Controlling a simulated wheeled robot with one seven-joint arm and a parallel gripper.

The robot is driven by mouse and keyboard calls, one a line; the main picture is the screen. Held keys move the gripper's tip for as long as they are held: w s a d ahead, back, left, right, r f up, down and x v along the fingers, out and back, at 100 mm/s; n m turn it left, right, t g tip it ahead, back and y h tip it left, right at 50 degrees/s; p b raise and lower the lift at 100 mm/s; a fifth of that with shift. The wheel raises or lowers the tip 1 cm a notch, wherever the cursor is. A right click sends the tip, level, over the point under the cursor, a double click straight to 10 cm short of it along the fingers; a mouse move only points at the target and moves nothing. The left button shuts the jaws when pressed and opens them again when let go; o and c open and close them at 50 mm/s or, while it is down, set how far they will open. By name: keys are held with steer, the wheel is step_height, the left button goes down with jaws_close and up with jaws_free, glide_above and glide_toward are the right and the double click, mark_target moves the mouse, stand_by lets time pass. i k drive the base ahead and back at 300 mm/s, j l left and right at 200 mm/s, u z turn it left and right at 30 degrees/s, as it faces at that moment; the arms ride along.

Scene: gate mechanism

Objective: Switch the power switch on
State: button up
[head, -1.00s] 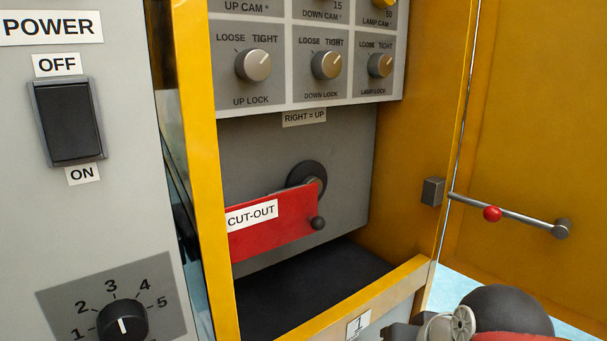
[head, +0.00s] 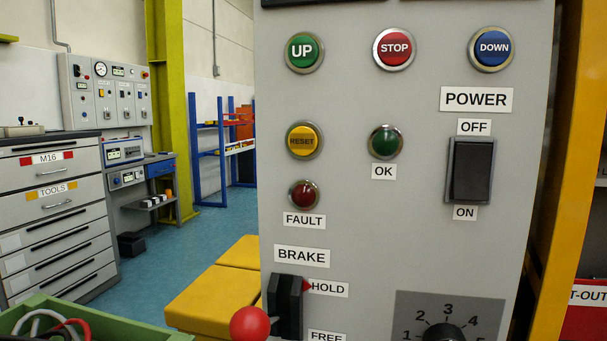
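The power switch (head: 471,171) is a black rocker in a dark frame on the right part of the grey control panel (head: 350,100). A POWER label (head: 476,99) and an OFF label (head: 474,127) are above it, and an ON label (head: 465,213) is below it. I cannot tell for sure which end of the rocker is pressed in. My gripper is not in the head view.
The panel carries UP (head: 304,51), STOP (head: 394,48), DOWN (head: 491,48) and RESET (head: 304,141) buttons, a brake lever (head: 286,306) pointing at HOLD and a rotary knob (head: 443,333). A yellow post (head: 570,150) stands right of the panel. Open floor (head: 170,250) lies behind left.

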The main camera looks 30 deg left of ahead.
mark_target(472, 166)
steer(key=j+u, duration=0.1)
steer(key=u, duration=0.3)
steer(key=j+u, duration=0.1)
steer(key=u, duration=0.3)
steer(key=j+u, duration=0.1)
steer(key=u, duration=0.3)
